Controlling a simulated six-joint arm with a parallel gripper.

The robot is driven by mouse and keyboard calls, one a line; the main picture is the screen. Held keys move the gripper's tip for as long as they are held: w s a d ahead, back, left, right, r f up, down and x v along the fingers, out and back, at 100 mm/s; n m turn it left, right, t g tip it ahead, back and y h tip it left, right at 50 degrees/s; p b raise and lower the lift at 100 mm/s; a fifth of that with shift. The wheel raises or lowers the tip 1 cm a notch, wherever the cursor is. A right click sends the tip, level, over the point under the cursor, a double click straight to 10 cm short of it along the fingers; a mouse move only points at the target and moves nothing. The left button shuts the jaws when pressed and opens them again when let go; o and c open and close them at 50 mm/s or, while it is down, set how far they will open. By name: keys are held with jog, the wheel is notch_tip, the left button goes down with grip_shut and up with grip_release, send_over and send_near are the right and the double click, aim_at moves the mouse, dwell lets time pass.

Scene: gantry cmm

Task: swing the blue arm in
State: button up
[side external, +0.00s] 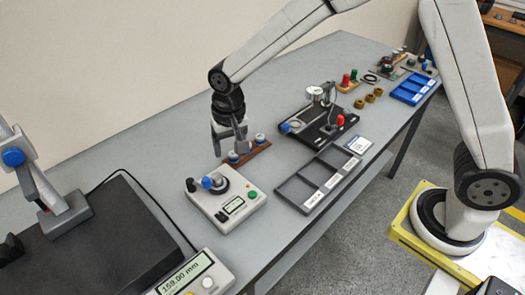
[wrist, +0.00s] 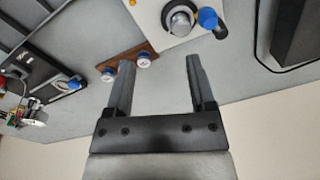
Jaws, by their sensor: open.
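A white instrument box (side external: 240,207) with a small display and a green button stands on the bench. On its top are a round dark-ringed grey part and a blue knob (side external: 207,182) beside a dark piece; this may be the blue arm, but its link is too small to make out. In the wrist view the blue knob (wrist: 208,17) is at the top, right of the grey round part (wrist: 180,20). My gripper (side external: 231,148) points down above the bench, behind the box and apart from it. Its fingers (wrist: 160,63) are open with nothing between them.
A brown wooden block (side external: 251,151) with white-and-blue round pieces lies just below my gripper. A grey compartment tray (side external: 318,184) and a dark gauge stand (side external: 330,131) with another blue knob are to the right. A black plate (side external: 105,250) with a column is at left.

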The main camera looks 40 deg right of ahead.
jog(key=s+d+n+t, duration=0.1)
jog(key=s+d+n, duration=0.2)
jog(key=s+d, duration=1.1)
jog(key=shift+s+d+r+n+t, duration=0.3)
jog(key=shift+s+n+t, duration=0.1)
jog(key=shift+s, duration=0.3)
dwell(1.1)
